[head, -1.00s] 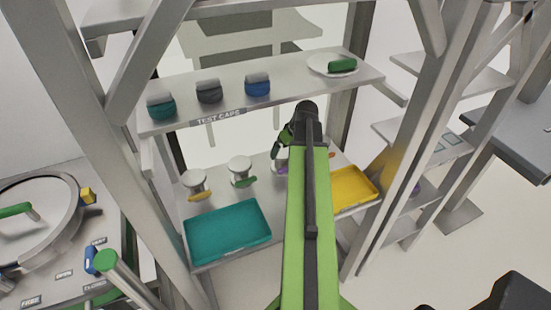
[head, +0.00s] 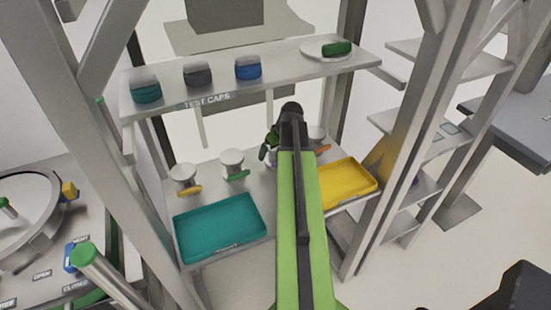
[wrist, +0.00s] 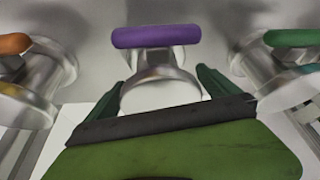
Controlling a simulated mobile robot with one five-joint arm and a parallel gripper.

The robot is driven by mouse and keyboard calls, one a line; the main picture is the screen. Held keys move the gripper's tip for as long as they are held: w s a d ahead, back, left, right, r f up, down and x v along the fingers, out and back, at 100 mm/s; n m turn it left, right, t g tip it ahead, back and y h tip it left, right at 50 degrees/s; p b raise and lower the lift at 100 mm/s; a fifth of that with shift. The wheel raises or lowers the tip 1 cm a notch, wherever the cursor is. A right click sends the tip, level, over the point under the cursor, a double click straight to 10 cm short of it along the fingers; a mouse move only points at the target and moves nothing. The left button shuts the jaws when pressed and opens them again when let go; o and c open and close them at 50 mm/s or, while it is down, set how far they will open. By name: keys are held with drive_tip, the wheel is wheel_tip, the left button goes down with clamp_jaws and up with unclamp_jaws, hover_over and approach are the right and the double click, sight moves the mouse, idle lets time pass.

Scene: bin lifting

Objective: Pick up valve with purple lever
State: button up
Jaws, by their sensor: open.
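The valve with the purple lever (wrist: 156,36) is in the middle of the wrist view, its pale metal body (wrist: 160,92) showing between the two dark green fingers of my gripper (wrist: 160,84). The fingers are open, one on each side of the body; I cannot tell whether they touch it. In the head view my gripper (head: 268,148) is over the lower shelf, and my arm hides most of this valve.
A green-lever valve (head: 232,162) and a yellow-lever valve (head: 184,178) stand to the left, an orange-lever valve (head: 317,137) to the right. A teal tray (head: 220,228) and a yellow tray (head: 345,184) lie in front. The upper shelf (head: 300,65) holds several caps.

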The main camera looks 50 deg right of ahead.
drive_tip(key=shift+w, duration=0.1)
drive_tip(key=c, duration=2)
drive_tip(key=shift+o, duration=0.2)
drive_tip(key=shift+r+p, duration=0.85)
wheel_tip(320, 180, up, 3)
drive_tip(key=p, duration=0.2)
drive_tip(key=shift+f+p, duration=0.2)
drive_tip(key=shift+p, duration=0.15)
drive_tip(key=s+a+r+p, duration=0.1)
drive_tip(key=s+r+p, duration=0.5)
drive_tip(key=s, duration=0.5)
drive_tip(key=shift+s+a+r+p, duration=0.25)
drive_tip(key=shift+s+r+p, duration=0.05)
drive_tip(key=shift+r+p, duration=0.1)
drive_tip(key=shift+r, duration=0.1)
